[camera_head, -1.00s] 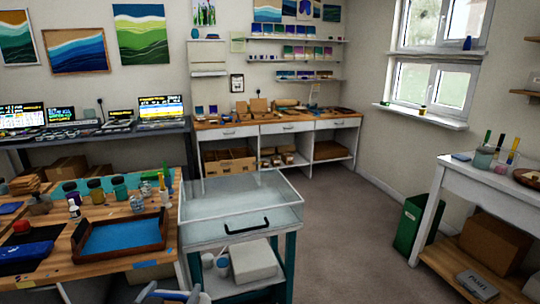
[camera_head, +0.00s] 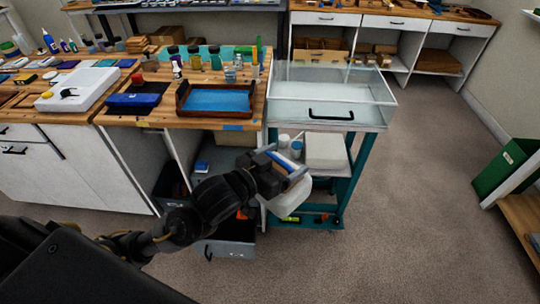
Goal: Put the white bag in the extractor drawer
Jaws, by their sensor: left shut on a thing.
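My left gripper (camera_head: 287,165) reaches in from the left, in front of the teal cart. Its blue-edged fingers are shut on the white bag (camera_head: 291,199), which hangs below them, clear of the floor. The fingers hide the bag's upper part. The clear-walled box on top of the cart has a white front with a black handle (camera_head: 331,116), which looks like the extractor drawer (camera_head: 290,112); it appears closed. It lies beyond and above the gripper. My right gripper is not in view.
The teal cart (camera_head: 361,168) has a lower shelf with a white box (camera_head: 326,150) and small containers. A wooden tray (camera_head: 183,108) and bottles stand on the workbench to its left. A grey bin or drawer (camera_head: 232,249) sits low, below my arm. Carpet at right is open, up to a green bin (camera_head: 500,168).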

